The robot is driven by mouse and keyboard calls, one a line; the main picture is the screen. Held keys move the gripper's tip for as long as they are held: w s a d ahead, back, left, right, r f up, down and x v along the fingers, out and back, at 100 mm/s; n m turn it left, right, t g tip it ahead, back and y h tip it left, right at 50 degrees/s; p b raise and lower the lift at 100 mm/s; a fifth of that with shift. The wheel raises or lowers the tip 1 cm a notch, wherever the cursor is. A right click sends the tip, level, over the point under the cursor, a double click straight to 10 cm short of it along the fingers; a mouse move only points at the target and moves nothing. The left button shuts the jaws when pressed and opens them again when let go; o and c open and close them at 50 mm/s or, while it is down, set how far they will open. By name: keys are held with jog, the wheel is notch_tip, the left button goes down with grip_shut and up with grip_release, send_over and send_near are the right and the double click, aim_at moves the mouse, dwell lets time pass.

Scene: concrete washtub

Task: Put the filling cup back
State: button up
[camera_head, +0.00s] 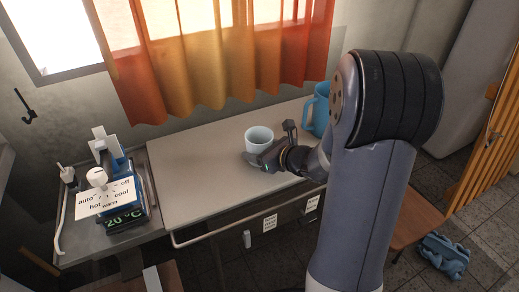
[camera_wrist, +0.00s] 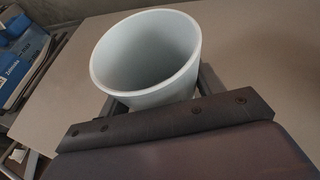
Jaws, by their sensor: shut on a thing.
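A pale white-blue cup (camera_head: 259,140) is held by my gripper (camera_head: 262,158) over the beige tabletop, near its right half. In the wrist view the cup (camera_wrist: 147,55) fills the upper middle, its open mouth up and tilted toward the camera; the inside looks empty. My gripper (camera_wrist: 155,100) is shut on the cup, with a finger on either side of its lower part. I cannot tell whether the cup's base touches the table, since the gripper hides it.
The beige table (camera_head: 200,185) is clear left of the cup. A blue pitcher (camera_head: 319,112) stands at the table's back right, partly behind my arm. A device with a temperature display (camera_head: 124,219) and a label card (camera_head: 104,198) stands at the left. An orange curtain (camera_head: 225,55) hangs behind.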

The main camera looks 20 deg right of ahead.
jog(key=o, duration=1)
jog(key=shift+f, duration=0.1)
jog(key=shift+o, duration=0.2)
jog(key=shift+r+p, duration=0.25)
jog(key=shift+p, duration=0.05)
jog(key=p+v, duration=0.2)
jog(key=v, duration=0.8)
jog(key=shift+s+d, duration=0.15)
jog(key=shift+d, duration=0.1)
jog(key=shift+v, duration=0.75)
